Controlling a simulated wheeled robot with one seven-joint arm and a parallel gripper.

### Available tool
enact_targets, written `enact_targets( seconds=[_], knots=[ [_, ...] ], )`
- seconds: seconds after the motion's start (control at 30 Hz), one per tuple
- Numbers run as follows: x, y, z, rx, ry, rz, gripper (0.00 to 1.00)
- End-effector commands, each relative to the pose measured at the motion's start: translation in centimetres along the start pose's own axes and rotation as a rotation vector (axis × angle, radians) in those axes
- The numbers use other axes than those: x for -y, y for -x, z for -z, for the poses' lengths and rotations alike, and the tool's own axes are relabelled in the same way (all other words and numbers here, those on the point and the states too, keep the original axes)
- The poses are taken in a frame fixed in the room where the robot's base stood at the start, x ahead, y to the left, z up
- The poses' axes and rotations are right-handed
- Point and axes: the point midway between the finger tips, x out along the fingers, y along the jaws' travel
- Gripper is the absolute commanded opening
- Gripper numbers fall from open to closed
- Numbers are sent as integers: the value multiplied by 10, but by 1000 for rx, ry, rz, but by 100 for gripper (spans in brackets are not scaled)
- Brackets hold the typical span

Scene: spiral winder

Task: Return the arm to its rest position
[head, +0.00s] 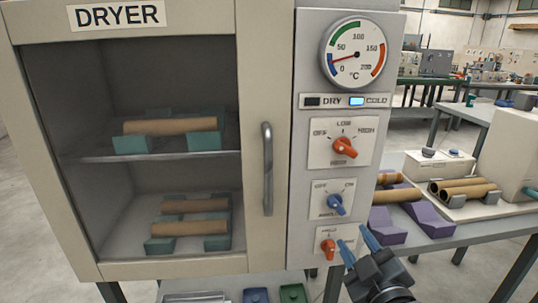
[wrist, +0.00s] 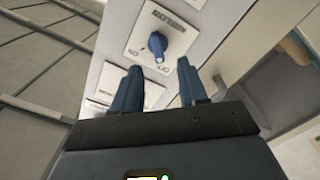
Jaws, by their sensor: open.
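My gripper (head: 357,244) is at the lower right of the dryer's control panel (head: 358,95) in the head view, its two blue fingers pointing up towards the lower knobs. In the wrist view my gripper (wrist: 158,88) has its fingers apart with nothing between them. A blue knob (wrist: 157,45) on a white plate lies beyond the fingertips there. It also shows in the head view (head: 335,205). The small orange knob (head: 327,249) at the panel's bottom is just left of the fingers. Whether a finger touches the panel cannot be told.
The dryer (head: 265,60) has a closed glass door with a vertical handle (head: 267,170); cardboard tubes lie on green cradles inside. A table (head: 440,240) with purple cradles (head: 385,228) and tubes stands close on the right.

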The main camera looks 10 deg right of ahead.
Motion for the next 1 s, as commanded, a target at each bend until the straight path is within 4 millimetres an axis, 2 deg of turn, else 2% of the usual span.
enact_targets(
  seconds=[0.17,0.3,0.5,0.77,0.9,1.0],
  knots=[
    [24,56,-26,35,-85,25,43],
    [40,113,-44,64,-177,42,43],
    [52,194,-57,108,-304,60,43],
    [51,292,-57,169,-463,79,43],
    [43,340,-49,202,-547,86,43],
    [36,368,-41,223,-601,89,43]
  ],
)
